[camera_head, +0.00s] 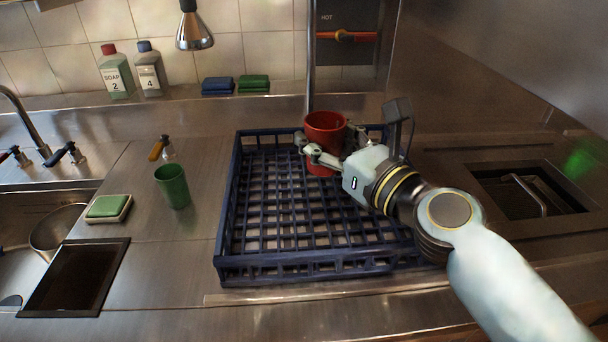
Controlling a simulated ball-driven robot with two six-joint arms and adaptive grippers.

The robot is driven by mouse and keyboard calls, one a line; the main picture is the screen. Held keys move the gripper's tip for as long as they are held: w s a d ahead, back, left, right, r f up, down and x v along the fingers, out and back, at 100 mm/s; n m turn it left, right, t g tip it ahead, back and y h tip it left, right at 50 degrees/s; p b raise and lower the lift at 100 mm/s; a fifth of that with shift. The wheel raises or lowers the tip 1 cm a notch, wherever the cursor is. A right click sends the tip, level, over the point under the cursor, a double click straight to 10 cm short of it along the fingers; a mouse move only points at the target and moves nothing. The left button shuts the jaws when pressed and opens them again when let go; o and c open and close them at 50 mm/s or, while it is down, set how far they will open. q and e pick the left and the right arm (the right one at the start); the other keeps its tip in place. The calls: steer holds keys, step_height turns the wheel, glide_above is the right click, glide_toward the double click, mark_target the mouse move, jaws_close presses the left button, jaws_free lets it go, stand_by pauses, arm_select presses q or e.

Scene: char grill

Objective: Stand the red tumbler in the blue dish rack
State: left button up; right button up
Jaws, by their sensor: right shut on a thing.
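The red tumbler (325,124) is upright at the back right part of the blue dish rack (290,270). My right gripper (325,153) is shut on the tumbler, reaching it from the right with its fingers around its side. The tumbler's lower part shows below the fingers, over the rack's grid. I cannot tell whether its base touches the grid. The gripper and wrist hide part of the tumbler's right side and the back right of the rack. My left gripper is not in view.
A green tumbler (172,188) stands left of the rack, near a sponge (108,207) on a small dish. A sink with a pot (58,228) is at the far left. Soap bottles (117,75) and folded cloths (218,86) line the back ledge. The rack's left and front are empty.

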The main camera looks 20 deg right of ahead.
steer(key=w+a+f+b, duration=0.3)
steer(key=w+f+b, duration=0.3)
steer(key=f, duration=0.3)
steer(key=shift+w, duration=0.8)
steer(key=shift+a, duration=0.1)
steer(key=shift+f+b, duration=0.5)
steer(key=shift+f, duration=0.1)
steer(key=o, duration=1.2)
steer(key=shift+c, duration=0.2)
steer(key=shift+r, duration=0.1)
